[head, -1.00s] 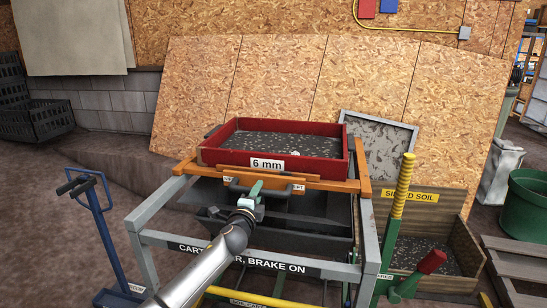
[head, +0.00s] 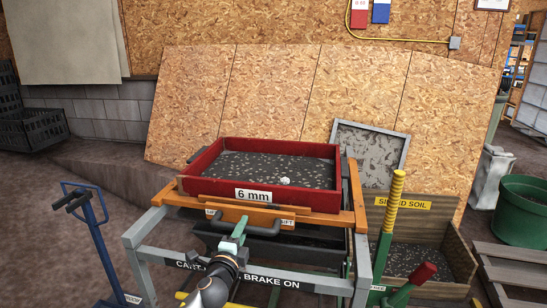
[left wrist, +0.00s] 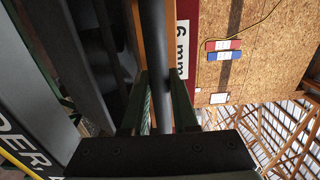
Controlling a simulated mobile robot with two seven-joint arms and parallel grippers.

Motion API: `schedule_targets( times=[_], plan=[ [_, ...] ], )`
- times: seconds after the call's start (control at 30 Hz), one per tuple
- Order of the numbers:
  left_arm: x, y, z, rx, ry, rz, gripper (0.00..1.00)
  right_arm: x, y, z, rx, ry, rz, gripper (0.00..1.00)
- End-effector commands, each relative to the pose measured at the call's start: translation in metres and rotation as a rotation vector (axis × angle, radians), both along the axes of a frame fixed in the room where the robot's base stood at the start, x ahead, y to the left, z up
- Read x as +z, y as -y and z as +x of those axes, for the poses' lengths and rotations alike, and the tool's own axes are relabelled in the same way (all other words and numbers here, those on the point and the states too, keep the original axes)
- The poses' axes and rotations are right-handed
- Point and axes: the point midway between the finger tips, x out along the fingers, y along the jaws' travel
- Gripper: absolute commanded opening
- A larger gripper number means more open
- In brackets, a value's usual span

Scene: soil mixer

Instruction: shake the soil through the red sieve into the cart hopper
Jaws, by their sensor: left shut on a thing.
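The red sieve (head: 318,197), labelled 6 mm, sits on an orange frame (head: 349,217) above the cart. Dark soil (head: 262,165) with many pale stones lies in it, and one larger whitish lump (head: 284,181) lies near its front wall. My left gripper (head: 238,232) is shut on the black bar handle (head: 266,229) at the front of the orange frame; the left wrist view shows the bar (left wrist: 157,60) between the fingers. The black cart hopper (head: 300,251) is below the sieve, its inside mostly hidden. My right gripper is not in view.
A grey stand (head: 140,232) surrounds the cart. To the right are a yellow-and-green lever (head: 392,215), a red-gripped lever (head: 424,273) and a wooden sifted soil bin (head: 450,258). A blue pallet truck (head: 92,225) stands left. A grey-framed screen (head: 368,155) leans behind.

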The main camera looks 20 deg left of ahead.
Motion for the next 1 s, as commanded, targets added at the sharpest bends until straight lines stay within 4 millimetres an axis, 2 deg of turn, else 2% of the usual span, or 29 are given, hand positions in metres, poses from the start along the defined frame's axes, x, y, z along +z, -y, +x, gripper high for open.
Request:
schedule_targets(
  times=[0.27,0.8,1.0],
  plan=[
    [-0.001,-0.001,0.006,0.000,0.000,-0.001,0.00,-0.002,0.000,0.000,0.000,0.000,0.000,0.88],
    [-0.003,-0.020,0.087,0.001,0.002,-0.001,0.00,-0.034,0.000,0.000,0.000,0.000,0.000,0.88],
    [-0.001,-0.023,0.098,-0.002,0.000,-0.001,0.00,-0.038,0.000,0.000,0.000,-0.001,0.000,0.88]
  ],
)
